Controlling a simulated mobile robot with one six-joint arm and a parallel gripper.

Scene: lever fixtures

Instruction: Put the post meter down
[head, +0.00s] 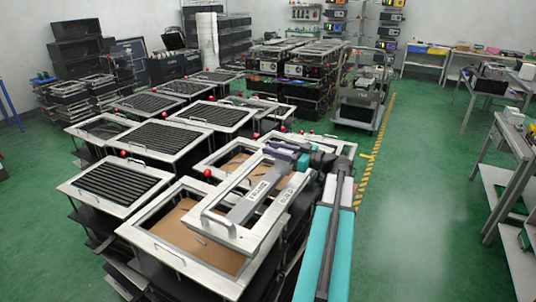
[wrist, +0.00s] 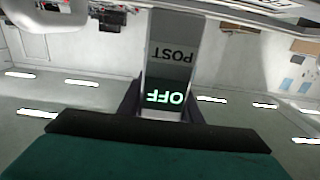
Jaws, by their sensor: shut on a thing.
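The post meter (wrist: 168,70) is a grey bar that reads POST, with a lit OFF below it, upside down in the wrist view. My gripper (wrist: 163,108) is shut on it, with dark fingers at both sides of the bar. In the head view the grey bar (head: 262,193) slants down and left from my gripper (head: 300,161), over the silver-framed panel of the nearest fixture. Whether the bar touches that frame I cannot tell. My arm hides part of the fixture's right side.
The nearest fixture has a silver frame and brown board (head: 183,222). Several framed fixtures with black slats (head: 115,183) and red knobs (head: 208,173) stand close behind and left. A workbench (head: 515,140) stands at right. Green floor (head: 420,210) is clear between.

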